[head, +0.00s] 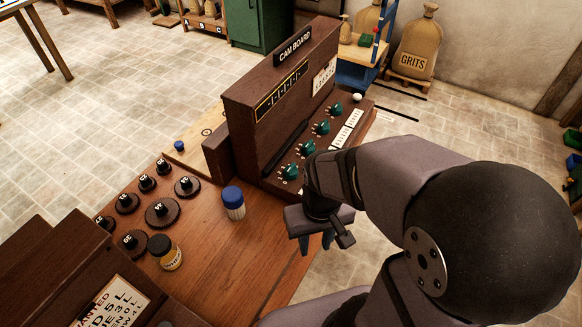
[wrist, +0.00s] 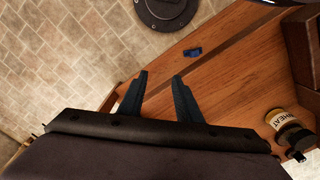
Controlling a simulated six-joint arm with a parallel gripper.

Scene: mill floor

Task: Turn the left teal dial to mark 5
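The cam board (head: 262,85) is a dark wooden desk-like panel with a row of teal dials on its sloping face. The leftmost teal dial in the picture (head: 289,172) is the one nearest me, at the near end of the row. The other teal dials (head: 307,148) run away up the slope. Marks around the dials are too small to read. My gripper (head: 316,243) points down, below and slightly right of the near dial in the head view, apart from it. In the wrist view my gripper (wrist: 160,79) has its fingers spread with nothing between them. No dial shows there.
A blue-capped shaker (head: 234,208) and a black-lidded wheat jar (head: 170,258) stand on the wooden bench (head: 215,268). Several black-knobbed weights (head: 162,213) stand at its left. White label cards (head: 347,128) lie right of the dials. The bench between shaker and gripper is clear.

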